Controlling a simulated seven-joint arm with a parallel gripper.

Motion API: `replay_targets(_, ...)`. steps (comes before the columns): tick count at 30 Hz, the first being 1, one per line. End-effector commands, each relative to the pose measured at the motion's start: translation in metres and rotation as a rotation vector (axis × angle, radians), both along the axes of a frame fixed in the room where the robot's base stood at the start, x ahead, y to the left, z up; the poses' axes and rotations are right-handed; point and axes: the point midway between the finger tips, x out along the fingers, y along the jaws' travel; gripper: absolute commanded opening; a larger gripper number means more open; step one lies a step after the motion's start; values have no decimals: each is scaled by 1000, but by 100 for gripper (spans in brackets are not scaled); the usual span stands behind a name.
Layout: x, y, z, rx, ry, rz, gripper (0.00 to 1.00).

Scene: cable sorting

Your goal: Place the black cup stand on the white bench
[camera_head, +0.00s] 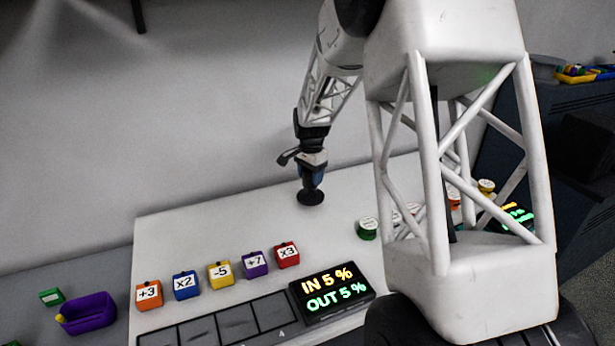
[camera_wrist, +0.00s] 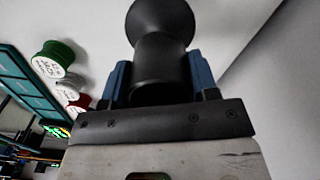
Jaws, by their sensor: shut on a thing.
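The black cup stand (camera_head: 311,197) is at the back of the white bench (camera_head: 205,232), upright under my gripper (camera_head: 312,174), with its wide round end down. I cannot tell whether it touches the bench top or hangs just above it. In the wrist view the black cup stand (camera_wrist: 162,50) sits between the two blue fingers of my gripper (camera_wrist: 160,85), which are shut on its narrower part. Its flared end points away from the gripper.
Coloured labelled blocks (camera_head: 220,273) stand in a row along the bench's front left, by a dark slotted tray (camera_head: 237,322) and a lit display (camera_head: 332,290). A green spool (camera_head: 366,229) stands to the right. A purple bin (camera_head: 88,314) is far left. The bench around the stand is clear.

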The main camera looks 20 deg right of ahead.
Motion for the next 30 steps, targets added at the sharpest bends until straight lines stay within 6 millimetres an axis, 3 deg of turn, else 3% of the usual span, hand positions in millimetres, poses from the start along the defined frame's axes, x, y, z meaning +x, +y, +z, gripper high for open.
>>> replay_targets(13, 49, -11, -4, -1, -1, 0, 0)
replay_targets(30, 55, -13, -7, -1, -1, 0, 0)
